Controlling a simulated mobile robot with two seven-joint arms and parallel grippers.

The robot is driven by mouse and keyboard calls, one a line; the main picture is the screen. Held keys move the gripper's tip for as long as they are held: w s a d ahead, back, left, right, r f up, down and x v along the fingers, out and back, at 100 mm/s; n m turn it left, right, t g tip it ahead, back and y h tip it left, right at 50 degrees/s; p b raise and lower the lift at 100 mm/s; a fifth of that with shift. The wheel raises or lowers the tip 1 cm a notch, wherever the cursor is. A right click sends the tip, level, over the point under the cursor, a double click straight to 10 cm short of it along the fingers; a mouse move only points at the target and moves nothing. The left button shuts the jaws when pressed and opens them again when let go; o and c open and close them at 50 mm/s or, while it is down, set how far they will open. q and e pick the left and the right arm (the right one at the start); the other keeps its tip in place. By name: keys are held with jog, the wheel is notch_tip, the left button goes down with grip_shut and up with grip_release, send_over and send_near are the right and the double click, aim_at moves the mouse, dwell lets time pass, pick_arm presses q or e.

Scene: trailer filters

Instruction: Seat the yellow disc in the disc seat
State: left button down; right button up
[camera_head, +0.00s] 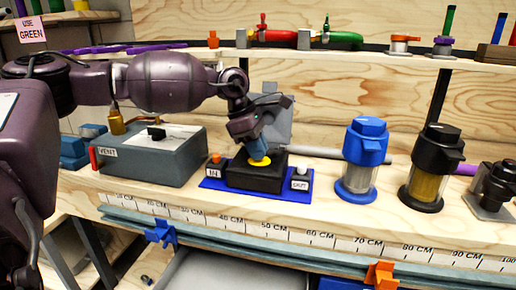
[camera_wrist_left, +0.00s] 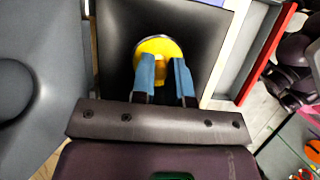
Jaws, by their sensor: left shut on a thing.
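The yellow disc (camera_head: 262,162) is at the top of the black block (camera_head: 255,183) that appears to be the disc seat, on a blue base between the IN and OUT labels. My left gripper (camera_head: 255,151) points down from above and is shut on the disc. In the left wrist view the blue fingers (camera_wrist_left: 164,60) are on either side of a raised middle part of the yellow disc (camera_wrist_left: 147,47), over the black block (camera_wrist_left: 115,62). The fingers hide part of the disc. I cannot tell whether it is fully down in the seat. My right gripper is not in view.
A grey VENT box (camera_head: 150,158) stands left of the blue base (camera_head: 212,184). A blue-capped filter (camera_head: 365,150) and a black-capped filter (camera_head: 434,165) stand to the right. A grey hinged plate (camera_head: 279,125) rises behind the block. The ruled shelf edge (camera_head: 300,236) runs along the front.

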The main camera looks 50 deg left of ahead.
pick_arm(q)
jog(key=c, duration=1.1)
grip_release()
jog(key=shift+f, duration=0.1)
jog(key=p+v, duration=0.3)
jog(key=v, duration=0.9)
jog(key=shift+p, duration=0.35)
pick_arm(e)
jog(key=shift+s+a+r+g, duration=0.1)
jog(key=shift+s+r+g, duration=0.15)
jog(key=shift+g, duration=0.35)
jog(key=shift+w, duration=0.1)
